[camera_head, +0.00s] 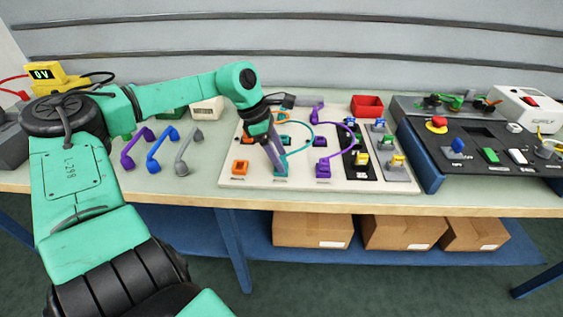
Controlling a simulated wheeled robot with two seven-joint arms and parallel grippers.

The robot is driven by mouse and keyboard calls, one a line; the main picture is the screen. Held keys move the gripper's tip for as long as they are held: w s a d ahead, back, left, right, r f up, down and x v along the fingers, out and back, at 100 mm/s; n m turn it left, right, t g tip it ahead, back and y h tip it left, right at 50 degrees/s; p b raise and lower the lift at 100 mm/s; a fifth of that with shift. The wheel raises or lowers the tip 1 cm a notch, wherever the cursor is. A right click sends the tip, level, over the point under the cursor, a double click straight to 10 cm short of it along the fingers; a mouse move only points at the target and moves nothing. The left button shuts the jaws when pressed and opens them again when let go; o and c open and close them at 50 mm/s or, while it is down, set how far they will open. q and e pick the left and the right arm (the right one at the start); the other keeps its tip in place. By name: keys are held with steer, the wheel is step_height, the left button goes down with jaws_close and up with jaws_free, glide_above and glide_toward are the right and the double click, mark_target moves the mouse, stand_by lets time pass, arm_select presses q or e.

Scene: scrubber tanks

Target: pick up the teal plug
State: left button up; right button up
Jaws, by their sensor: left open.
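The peg board (230,175) lies on the bench near the middle of the view. On it, the teal plug (284,167) shows only in part at the front, and my fingers cover much of it. A teal cable (313,137) loops from it up and to the right. My left gripper (276,162) points down at the plug with open jaws. I cannot tell whether the fingers touch the plug. My right gripper is not in view.
A purple plug (321,168) stands just right of the teal one, and an orange block (240,167) to its left. Purple, blue and grey handles (187,150) lie left of the board. A red bin (367,105) and a dark control panel (470,165) are to the right.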

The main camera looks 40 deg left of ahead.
arm_select(q)
jaws_close()
steer(key=shift+r, duration=0.1)
step_height(320, 180, up, 19)
steer(key=shift+f+b, duration=1.3)
steer(key=shift+f, duration=1.5)
